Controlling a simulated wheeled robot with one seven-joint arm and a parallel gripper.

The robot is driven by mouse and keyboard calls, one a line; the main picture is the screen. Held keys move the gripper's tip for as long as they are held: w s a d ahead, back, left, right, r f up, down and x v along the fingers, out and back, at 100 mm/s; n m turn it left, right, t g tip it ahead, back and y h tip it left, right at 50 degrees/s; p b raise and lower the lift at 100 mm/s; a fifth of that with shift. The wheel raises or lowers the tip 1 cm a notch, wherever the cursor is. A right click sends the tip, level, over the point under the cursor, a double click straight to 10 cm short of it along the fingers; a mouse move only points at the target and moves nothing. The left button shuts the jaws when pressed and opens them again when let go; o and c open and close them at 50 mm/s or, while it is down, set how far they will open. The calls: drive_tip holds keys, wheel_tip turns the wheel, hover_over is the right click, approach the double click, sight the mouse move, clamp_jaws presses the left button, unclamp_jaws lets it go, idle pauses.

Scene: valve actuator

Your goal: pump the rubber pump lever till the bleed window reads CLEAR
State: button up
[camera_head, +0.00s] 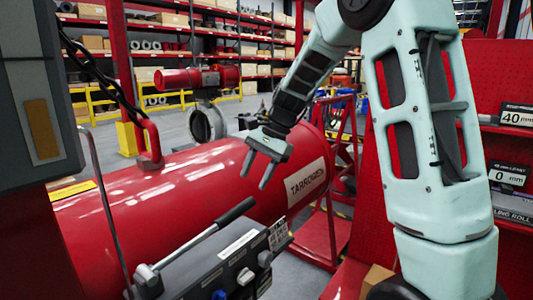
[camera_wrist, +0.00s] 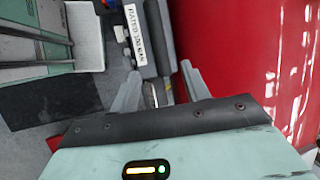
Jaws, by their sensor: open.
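The pump lever (camera_head: 195,242) is a steel rod with a black rubber grip (camera_head: 236,210). It slopes up to the right from a pivot on the grey pump unit (camera_head: 228,262). My gripper (camera_head: 256,178) is open and empty, fingers down, above the grip and apart from it in the head view.
A large red cylinder (camera_head: 190,195) lies behind the pump unit, close to my gripper. A dark grey cabinet (camera_head: 35,100) stands at the left, and a red stand (camera_head: 330,225) at the right. Displays reading 40 and 0 mm sit on the right shelf.

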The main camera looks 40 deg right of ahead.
sight(238, 207)
drive_tip(key=v, duration=0.7)
drive_tip(key=shift+c, duration=0.3)
drive_tip(key=c, duration=0.5)
drive_tip(key=shift+a+r+p, duration=0.1)
drive_tip(key=shift+a+p, duration=0.25)
clamp_jaws()
drive_tip(key=s+a+t+h+p, duration=0.1)
drive_tip(key=s+a+h+p, duration=0.1)
drive_tip(key=a+h+p, duration=0.5)
drive_tip(key=w+f+p, duration=0.1)
drive_tip(key=f, duration=0.3)
drive_tip(key=w+f+y+p, duration=0.1)
drive_tip(key=f, duration=0.3)
drive_tip(key=w+f+y+p, duration=0.1)
drive_tip(key=f+p, duration=0.1)
drive_tip(key=f, duration=0.2)
drive_tip(key=shift+w+a+m, duration=0.15)
drive_tip(key=shift+w+m, duration=0.1)
drive_tip(key=shift+m, duration=0.05)
